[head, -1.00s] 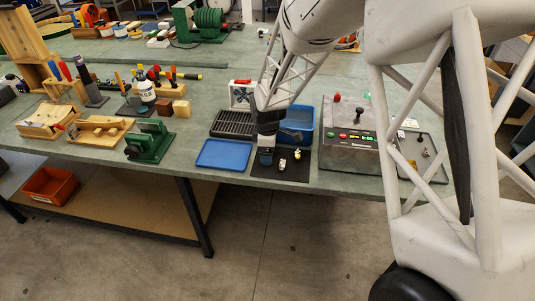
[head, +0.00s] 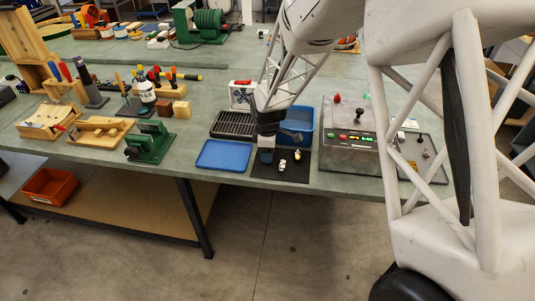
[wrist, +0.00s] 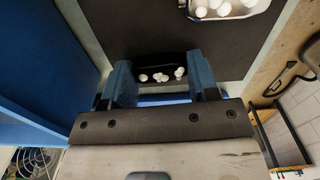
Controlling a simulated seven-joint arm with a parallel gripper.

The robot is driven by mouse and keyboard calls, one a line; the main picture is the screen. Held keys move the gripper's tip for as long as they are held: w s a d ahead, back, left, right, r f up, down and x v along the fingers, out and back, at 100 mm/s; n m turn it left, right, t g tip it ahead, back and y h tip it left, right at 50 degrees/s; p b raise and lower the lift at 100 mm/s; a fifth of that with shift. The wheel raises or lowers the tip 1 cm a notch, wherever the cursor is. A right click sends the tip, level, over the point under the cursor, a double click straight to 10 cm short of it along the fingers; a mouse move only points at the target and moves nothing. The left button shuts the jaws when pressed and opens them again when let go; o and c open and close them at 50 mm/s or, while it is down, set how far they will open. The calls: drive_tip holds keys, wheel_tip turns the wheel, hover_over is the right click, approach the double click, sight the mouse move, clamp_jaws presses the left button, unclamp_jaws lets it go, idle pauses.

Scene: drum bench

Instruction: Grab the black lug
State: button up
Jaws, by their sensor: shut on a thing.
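The black lug (wrist: 160,66) is a dark piece with several white round spots, seen between the fingers in the wrist view. My gripper (wrist: 163,82) has blue fingertips, one on each side of the lug, and is shut on it. In the head view my gripper (head: 267,156) points down over the left part of the black mat (head: 264,172). The lug cannot be made out in the head view, and I cannot tell whether it is clear of the mat.
A white piece (head: 283,165) and another small light piece (head: 297,155) lie on the mat right of my gripper. A shallow blue tray (head: 222,155) is at left. A blue bin (head: 301,122) and black grate (head: 233,124) stand behind. A control box (head: 345,150) is at right.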

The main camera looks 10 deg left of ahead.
drive_tip(key=shift+r, duration=0.7)
wheel_tip(320, 180, up, 2)
drive_tip(key=shift+r, duration=0.1)
drive_tip(key=s+d, duration=0.3)
drive_tip(key=s, duration=0.4)
drive_tip(key=s+d+r, duration=0.1)
drive_tip(key=s+d, duration=0.2)
drive_tip(key=s, duration=0.4)
drive_tip(key=shift+s+d+r, duration=0.2)
drive_tip(key=shift+s+d, duration=0.05)
